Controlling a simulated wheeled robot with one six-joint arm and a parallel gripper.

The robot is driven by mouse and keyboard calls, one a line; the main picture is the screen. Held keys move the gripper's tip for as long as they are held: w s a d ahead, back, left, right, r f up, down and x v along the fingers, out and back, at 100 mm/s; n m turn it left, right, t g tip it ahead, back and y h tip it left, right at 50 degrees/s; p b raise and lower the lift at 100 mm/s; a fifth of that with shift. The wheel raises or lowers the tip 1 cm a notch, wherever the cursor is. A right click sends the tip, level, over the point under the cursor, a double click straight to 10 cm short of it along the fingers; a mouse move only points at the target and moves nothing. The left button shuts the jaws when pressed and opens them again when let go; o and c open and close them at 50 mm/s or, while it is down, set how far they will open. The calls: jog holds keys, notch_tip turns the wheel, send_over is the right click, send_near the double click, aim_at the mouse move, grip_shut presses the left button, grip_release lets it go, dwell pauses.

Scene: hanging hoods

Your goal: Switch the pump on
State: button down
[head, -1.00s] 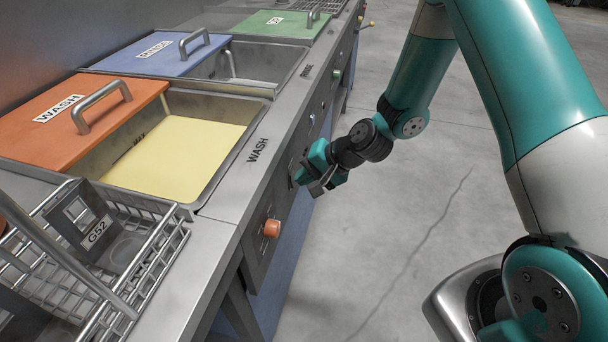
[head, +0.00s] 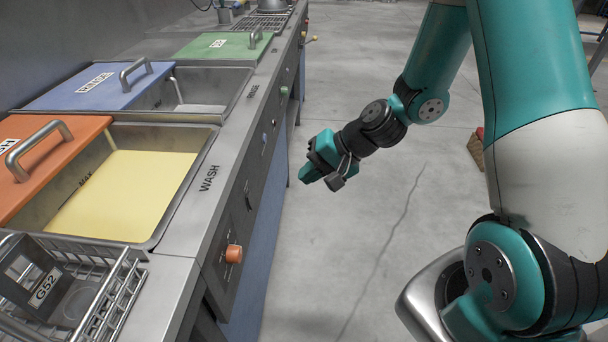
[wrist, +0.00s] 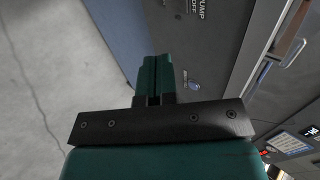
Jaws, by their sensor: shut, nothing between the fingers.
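A label reading PUMP and OFF (wrist: 190,10) shows on the grey front panel at the top edge of the wrist view; the switch itself is not clearly seen there. In the head view a small dark control (head: 248,196) sits on the panel below the WASH lettering, too small to read its setting. My gripper (head: 308,178) is shut and empty, in the air to the right of the panel and apart from it. Its closed fingers also show in the wrist view (wrist: 153,76).
An orange knob (head: 233,254) and a blue button (wrist: 194,86) are on the same panel. A wire basket (head: 112,300) stands beside the wash tank of yellow liquid (head: 125,195). Orange, blue and green lids lie along the counter.

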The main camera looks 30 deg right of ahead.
aim_at(251, 200)
jog(key=shift+f, duration=0.1)
jog(key=shift+s+d+f+h, duration=0.1)
jog(key=shift+f+h, duration=0.2)
jog(key=shift+f, duration=0.3)
jog(key=shift+w+a+r+b+x, duration=0.15)
jog(key=shift+a+r+x, duration=0.15)
jog(key=shift+x, duration=1.9)
jog(key=shift+w+a+r+b+x, duration=0.1)
jog(key=shift+a+r+b+x, duration=0.15)
jog(key=shift+x, duration=1.95)
jog(key=shift+w+a+r+b+x, duration=0.1)
jog(key=shift+a+r+x, duration=0.2)
jog(key=shift+x, duration=1.85)
